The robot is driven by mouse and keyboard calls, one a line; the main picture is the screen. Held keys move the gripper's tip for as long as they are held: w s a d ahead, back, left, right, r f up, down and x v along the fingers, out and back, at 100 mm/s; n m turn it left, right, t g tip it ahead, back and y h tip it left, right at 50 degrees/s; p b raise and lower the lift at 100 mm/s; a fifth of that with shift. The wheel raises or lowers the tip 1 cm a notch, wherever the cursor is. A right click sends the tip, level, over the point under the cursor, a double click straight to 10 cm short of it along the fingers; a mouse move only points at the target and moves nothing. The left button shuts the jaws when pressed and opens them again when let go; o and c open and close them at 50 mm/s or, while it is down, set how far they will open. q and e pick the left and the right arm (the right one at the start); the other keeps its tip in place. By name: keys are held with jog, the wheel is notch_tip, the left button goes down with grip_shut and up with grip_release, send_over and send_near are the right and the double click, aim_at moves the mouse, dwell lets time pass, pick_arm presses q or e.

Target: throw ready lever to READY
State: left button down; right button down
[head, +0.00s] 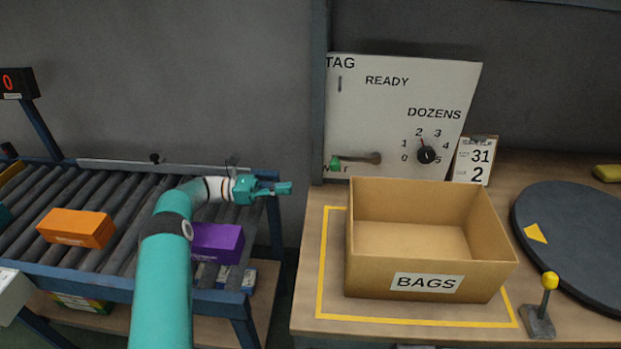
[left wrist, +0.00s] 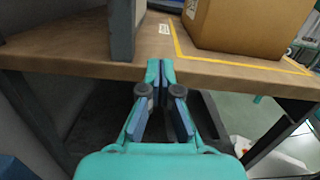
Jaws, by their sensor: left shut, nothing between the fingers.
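The ready lever (head: 358,159) is on the white panel (head: 390,120) at the back of the table. Its green knob (head: 335,163) points left, over a partly covered label at the panel's lower left. The word READY (head: 387,80) is printed higher on the panel. My left gripper (head: 288,188) is left of the panel and lower than the lever, apart from both, pointing right. In the left wrist view my left gripper (left wrist: 160,68) is shut and empty in front of the table edge. My right gripper is not in view.
A BAGS box (head: 430,240) stands on the table in front of the panel. A post (head: 319,90) rises between my left gripper and the panel. A roller conveyor (head: 100,200) with orange (head: 76,227) and purple (head: 217,242) boxes is at left. A dial (head: 427,154) sits right of the lever.

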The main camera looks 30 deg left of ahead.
aim_at(321, 197)
pick_arm(q)
jog(key=p+x, duration=0.2)
jog(key=x, duration=0.8)
jog(key=shift+s+r, duration=0.1)
notch_tip(321, 197, up, 3)
jog(key=shift+f+p, duration=0.2)
jog(key=shift+p, duration=0.25)
jog(key=shift+w+d+r, duration=0.15)
jog(key=shift+w+r, duration=0.05)
jog(key=shift+r, duration=0.35)
